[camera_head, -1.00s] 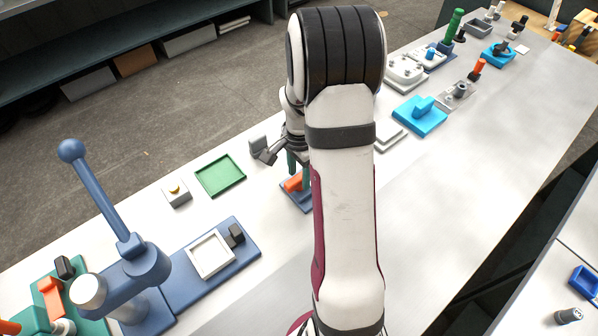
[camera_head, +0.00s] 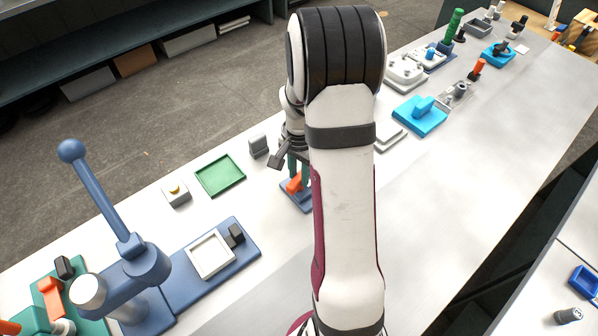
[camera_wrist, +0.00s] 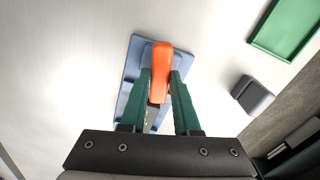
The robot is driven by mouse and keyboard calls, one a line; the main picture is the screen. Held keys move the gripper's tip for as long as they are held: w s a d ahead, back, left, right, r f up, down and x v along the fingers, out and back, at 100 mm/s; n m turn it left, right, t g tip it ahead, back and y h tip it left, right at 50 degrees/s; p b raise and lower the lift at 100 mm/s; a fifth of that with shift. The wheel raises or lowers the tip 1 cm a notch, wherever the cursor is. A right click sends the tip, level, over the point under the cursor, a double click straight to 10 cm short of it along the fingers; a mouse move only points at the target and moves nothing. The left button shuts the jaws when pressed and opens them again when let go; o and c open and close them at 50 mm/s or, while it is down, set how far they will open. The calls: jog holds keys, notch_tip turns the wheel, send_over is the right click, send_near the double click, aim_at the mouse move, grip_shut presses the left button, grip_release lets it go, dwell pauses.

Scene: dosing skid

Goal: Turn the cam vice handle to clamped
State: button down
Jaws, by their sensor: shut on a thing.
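The cam vice has a blue base (camera_wrist: 131,66) and an orange handle (camera_wrist: 161,55), both seen in the wrist view. My gripper (camera_wrist: 161,76) is shut on the handle, with one green finger against each side. The handle's rounded end sticks out past the fingertips, and its lower part is partly hidden between the fingers. In the head view the orange handle (camera_head: 293,184) and the blue base (camera_head: 297,205) show only in part, because my arm covers their right side.
A grey block (camera_head: 258,145) stands close by at the back left, and it also shows in the wrist view (camera_wrist: 253,96). A green tray (camera_head: 220,192) lies to the left. A blue plate with a white square frame (camera_head: 191,255) is nearer. A bright blue fixture (camera_head: 419,131) stands to the right.

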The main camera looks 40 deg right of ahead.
jog(key=n, duration=1.1)
jog(key=shift+n, duration=2)
jog(key=c, duration=0.6)
grip_release()
jog(key=shift+c, duration=0.2)
